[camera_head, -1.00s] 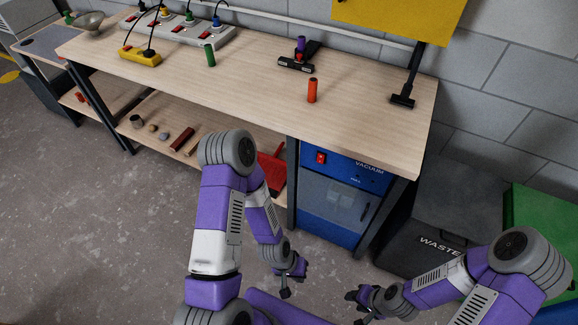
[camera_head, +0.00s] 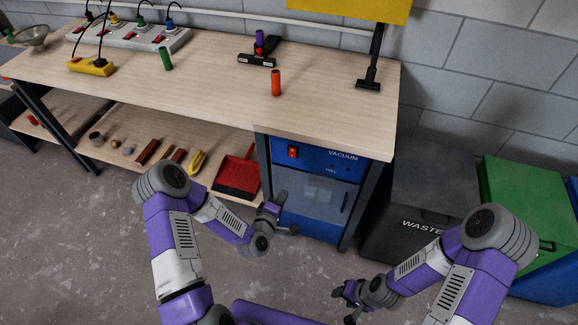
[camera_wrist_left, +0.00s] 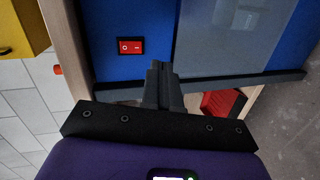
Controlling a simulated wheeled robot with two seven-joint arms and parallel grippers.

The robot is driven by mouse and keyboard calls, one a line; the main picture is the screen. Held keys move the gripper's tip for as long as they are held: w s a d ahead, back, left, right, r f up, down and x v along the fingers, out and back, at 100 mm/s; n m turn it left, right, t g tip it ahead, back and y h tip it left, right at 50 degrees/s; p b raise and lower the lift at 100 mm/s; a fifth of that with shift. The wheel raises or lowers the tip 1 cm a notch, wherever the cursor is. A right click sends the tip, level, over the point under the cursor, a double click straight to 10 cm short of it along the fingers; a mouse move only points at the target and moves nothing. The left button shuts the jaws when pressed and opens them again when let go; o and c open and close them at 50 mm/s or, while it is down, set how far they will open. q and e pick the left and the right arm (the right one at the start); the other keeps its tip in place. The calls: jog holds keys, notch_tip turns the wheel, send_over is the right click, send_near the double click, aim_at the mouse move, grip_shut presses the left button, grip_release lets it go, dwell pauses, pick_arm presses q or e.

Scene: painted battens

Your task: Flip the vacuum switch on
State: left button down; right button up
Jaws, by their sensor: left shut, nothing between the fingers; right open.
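The red vacuum switch (camera_head: 292,151) sits on the blue vacuum cabinet (camera_head: 325,164) under the bench's right end. In the left wrist view the switch (camera_wrist_left: 130,46) shows O and I marks in a dark frame; I cannot tell which way it is set. My left gripper (camera_head: 283,196) is shut and empty in front of the cabinet, below the switch in the head view. In the left wrist view its closed fingertips (camera_wrist_left: 159,66) lie to the right of and below the switch, apart from it in the picture. My right gripper (camera_head: 342,303) is open and low, away from the cabinet.
A grey waste bin (camera_head: 415,200) stands right of the cabinet, with a green bin (camera_head: 520,210) beyond. The workbench top (camera_head: 220,90) overhangs the switch and holds an orange cylinder (camera_head: 276,83). A red dustpan (camera_head: 238,174) lies on the lower shelf.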

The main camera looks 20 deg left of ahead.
aim_at(291, 156)
pick_arm(q)
jog(key=shift+w+a+r+n+t+y, duration=0.3)
jog(key=shift+a+r+n+t, duration=0.15)
jog(key=shift+a+r+n, duration=0.1)
jog(key=shift+w+a+r+n+t+y, duration=0.3)
jog(key=shift+a+r+n+t, duration=0.15)
jog(key=shift+a+r, duration=0.1)
jog(key=w+b, duration=0.1)
jog(key=w, duration=0.3)
jog(key=w+f+b, duration=0.1)
jog(key=w, duration=0.4)
jog(key=w+f+b, duration=0.1)
jog(key=w, duration=0.4)
jog(key=shift+d, duration=0.25)
jog(key=shift+a, duration=0.1)
